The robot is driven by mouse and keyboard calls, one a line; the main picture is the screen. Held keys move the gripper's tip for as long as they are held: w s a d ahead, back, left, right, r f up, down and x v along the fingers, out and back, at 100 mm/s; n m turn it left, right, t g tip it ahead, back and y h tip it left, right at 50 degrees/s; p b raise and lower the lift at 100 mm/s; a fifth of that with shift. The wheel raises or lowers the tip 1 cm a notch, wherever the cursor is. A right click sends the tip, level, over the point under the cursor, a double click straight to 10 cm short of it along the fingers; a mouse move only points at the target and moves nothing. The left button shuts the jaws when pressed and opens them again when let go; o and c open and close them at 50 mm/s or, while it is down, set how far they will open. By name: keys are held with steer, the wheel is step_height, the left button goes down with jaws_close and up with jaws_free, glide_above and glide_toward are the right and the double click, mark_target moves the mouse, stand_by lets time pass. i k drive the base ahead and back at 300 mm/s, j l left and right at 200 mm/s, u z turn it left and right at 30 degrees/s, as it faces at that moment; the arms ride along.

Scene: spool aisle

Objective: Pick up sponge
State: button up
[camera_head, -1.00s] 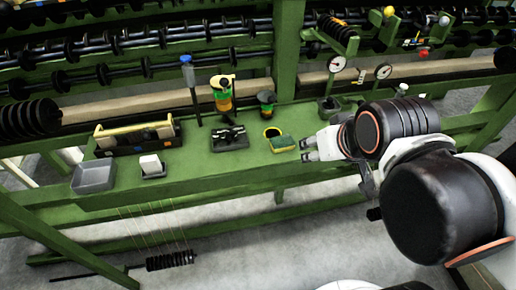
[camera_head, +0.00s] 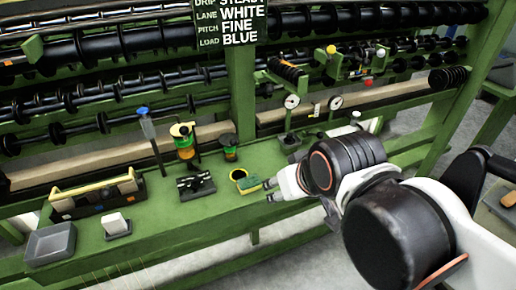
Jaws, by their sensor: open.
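The sponge (camera_head: 249,185) is a small yellow and green block lying on the green bench, beside a dark round opening with a yellow rim. My gripper (camera_head: 270,190) is just right of the sponge, fingers pointing left toward it. The fingers are open, and I see nothing held between them. The tips look very close to the sponge's right end; I cannot tell whether they touch it.
A black clamp-like tool (camera_head: 196,185), an amber oiler (camera_head: 184,142) and a dark-topped jar (camera_head: 229,147) stand left of the sponge. A toolbox (camera_head: 97,195), a white block (camera_head: 115,223) and a grey tray (camera_head: 50,243) are farther left. Gauges (camera_head: 292,102) stand behind my gripper.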

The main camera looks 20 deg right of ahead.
mark_target(247, 185)
steer(key=i+j+z, duration=0.15)
steer(key=j, duration=0.2)
steer(key=i+j+z, duration=0.1)
steer(key=j, duration=0.3)
steer(key=i+j+z, duration=0.15)
steer(key=j, duration=0.25)
steer(key=i+j+z, duration=0.15)
steer(key=j, duration=0.25)
steer(key=j+z, duration=0.1)
steer(key=z, duration=0.35)
steer(key=k+z, duration=0.15)
steer(key=z, duration=0.35)
steer(key=k+z, duration=0.1)
steer(key=z, duration=0.8)
steer(key=i+j+u, duration=0.1)
steer(key=i+u, duration=0.15)
